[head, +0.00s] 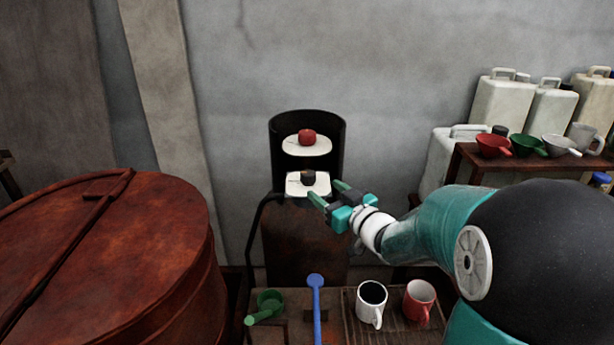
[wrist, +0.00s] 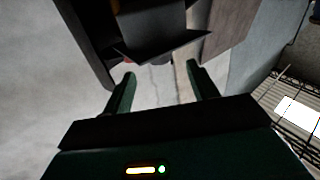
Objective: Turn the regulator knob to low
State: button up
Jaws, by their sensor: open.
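A dark knob (head: 308,178) sits on the lower white plate (head: 293,190) inside a black collar on top of a rusty cylinder. A red knob (head: 307,137) sits on the upper white plate (head: 322,147). I cannot tell from any label which is the regulator knob. My gripper (head: 327,193) is open and empty, with its fingers just below and right of the dark knob, apart from it as far as I can see. In the wrist view my gripper (wrist: 161,72) has its fingers spread below a dark angular shape; the knobs are not clear there.
The black collar (head: 276,135) surrounds the plates. A rusty vat (head: 110,235) fills the left. A low table in front holds a green scoop (head: 268,303), a blue ladle (head: 316,300), a white mug (head: 370,303) and a red mug (head: 419,299). Jerrycans (head: 503,101) stand right.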

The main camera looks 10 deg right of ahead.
aim_at(313, 180)
jog(key=x, duration=0.9)
jog(key=c, duration=1)
